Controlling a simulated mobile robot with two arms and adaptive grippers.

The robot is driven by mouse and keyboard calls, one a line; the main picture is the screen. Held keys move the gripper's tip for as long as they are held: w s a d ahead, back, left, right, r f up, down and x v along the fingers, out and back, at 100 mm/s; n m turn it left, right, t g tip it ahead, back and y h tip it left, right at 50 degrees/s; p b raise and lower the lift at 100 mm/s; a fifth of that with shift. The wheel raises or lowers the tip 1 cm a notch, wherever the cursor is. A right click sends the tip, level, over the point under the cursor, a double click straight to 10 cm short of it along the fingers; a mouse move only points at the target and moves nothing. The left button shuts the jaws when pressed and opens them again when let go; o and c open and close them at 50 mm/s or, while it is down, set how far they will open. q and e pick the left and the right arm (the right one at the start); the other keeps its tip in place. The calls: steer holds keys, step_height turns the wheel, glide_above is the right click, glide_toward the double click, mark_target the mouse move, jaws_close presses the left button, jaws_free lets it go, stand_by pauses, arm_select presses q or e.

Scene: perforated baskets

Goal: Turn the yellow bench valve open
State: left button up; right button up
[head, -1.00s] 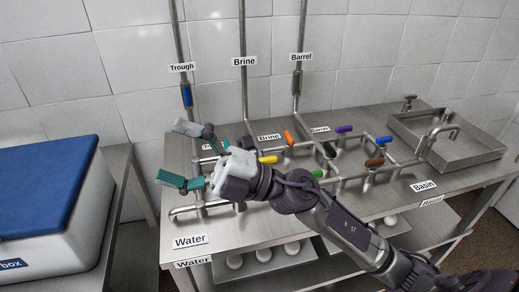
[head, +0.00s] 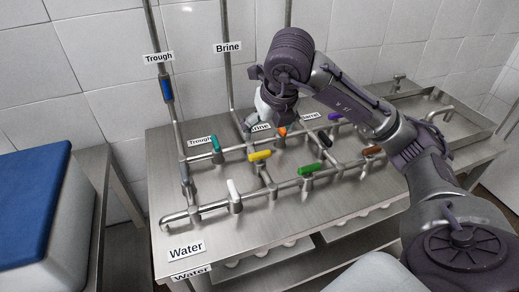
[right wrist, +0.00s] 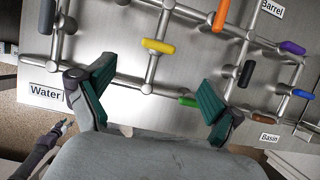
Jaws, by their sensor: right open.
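The yellow valve handle (head: 260,155) sits on a pipe of the bench's pipework and lies across that pipe. It also shows in the right wrist view (right wrist: 158,46), beyond and between my right fingers. My right gripper (right wrist: 155,85) is open and empty, with its green-padded fingers wide apart and clear of the yellow handle. In the head view its pale hand hangs behind the yellow handle, near the orange one, and its fingers are mostly hidden. My left gripper (right wrist: 62,128) shows small at the lower left of the right wrist view; its jaws are too small to read.
Other handles stand close by: white (head: 234,190), teal (head: 216,144), orange (head: 282,131), green (head: 308,170), black (head: 325,137), purple (head: 333,117). A metal basin (head: 440,115) is at the right. A blue-lidded box (head: 30,200) stands left.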

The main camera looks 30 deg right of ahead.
mark_target(260, 153)
steer(key=p+x, duration=0.1)
steer(key=x, duration=1)
steer(key=shift+w+f, duration=0.1)
steer(key=shift+f, duration=0.15)
steer(key=c, duration=1.1)
